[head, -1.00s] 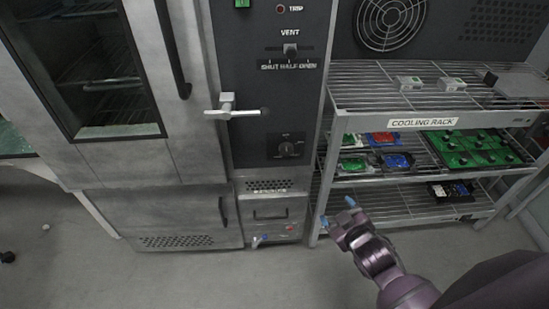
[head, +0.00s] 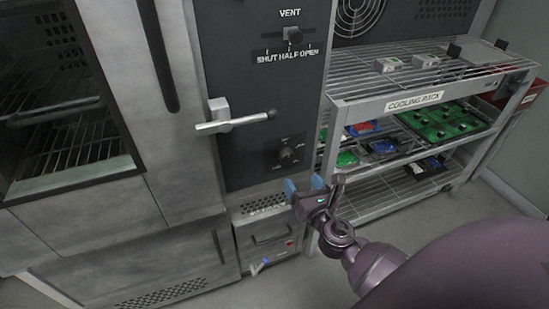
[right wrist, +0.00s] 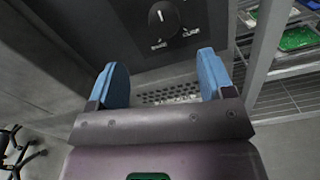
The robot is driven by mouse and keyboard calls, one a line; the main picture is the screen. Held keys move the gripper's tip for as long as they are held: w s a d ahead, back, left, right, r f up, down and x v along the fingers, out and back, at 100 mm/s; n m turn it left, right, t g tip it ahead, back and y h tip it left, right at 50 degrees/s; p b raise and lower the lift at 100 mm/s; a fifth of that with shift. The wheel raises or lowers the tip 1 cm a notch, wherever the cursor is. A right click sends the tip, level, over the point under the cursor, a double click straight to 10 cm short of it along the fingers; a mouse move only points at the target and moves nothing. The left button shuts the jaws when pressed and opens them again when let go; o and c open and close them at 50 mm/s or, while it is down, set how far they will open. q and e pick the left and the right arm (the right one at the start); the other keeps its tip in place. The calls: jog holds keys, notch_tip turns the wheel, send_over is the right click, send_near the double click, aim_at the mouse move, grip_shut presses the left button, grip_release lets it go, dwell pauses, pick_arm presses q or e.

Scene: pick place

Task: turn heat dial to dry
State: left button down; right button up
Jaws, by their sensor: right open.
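The heat dial (head: 287,154) is a round black knob on the dark oven panel, below the lever handle. It also shows in the right wrist view as a dial (right wrist: 164,18) with a white pointer mark near its top. Labels sit around it, too small to read surely. My right gripper (head: 304,186) has blue fingertips and is open and empty, a little below the dial. In the right wrist view the two blue fingers (right wrist: 163,76) stand wide apart, with the dial above the gap between them and apart from both. My left gripper is not in view.
The lever handle (head: 232,122) sticks out above the dial. The vent slider (head: 294,36) is higher up. The cooling rack (head: 416,102) stands close on the right, holding boards. A lower unit (head: 266,237) with a vent grille is beneath the panel.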

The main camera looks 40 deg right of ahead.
aim_at(289, 158)
jog(key=w+d, duration=0.1)
jog(key=w, duration=0.2)
jog(key=w+d+n, duration=0.1)
jog(key=w, duration=0.2)
jog(key=w+n, duration=0.1)
jog(key=w, duration=0.2)
jog(key=shift+w+d, duration=0.2)
jog(key=shift+d, duration=0.2)
jog(key=shift+w+d, duration=0.1)
jog(key=shift+w, duration=0.35)
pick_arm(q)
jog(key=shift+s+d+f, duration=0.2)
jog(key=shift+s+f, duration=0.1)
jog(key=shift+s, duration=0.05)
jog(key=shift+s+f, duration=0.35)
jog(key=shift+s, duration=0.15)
pick_arm(e)
jog(key=c, duration=0.9)
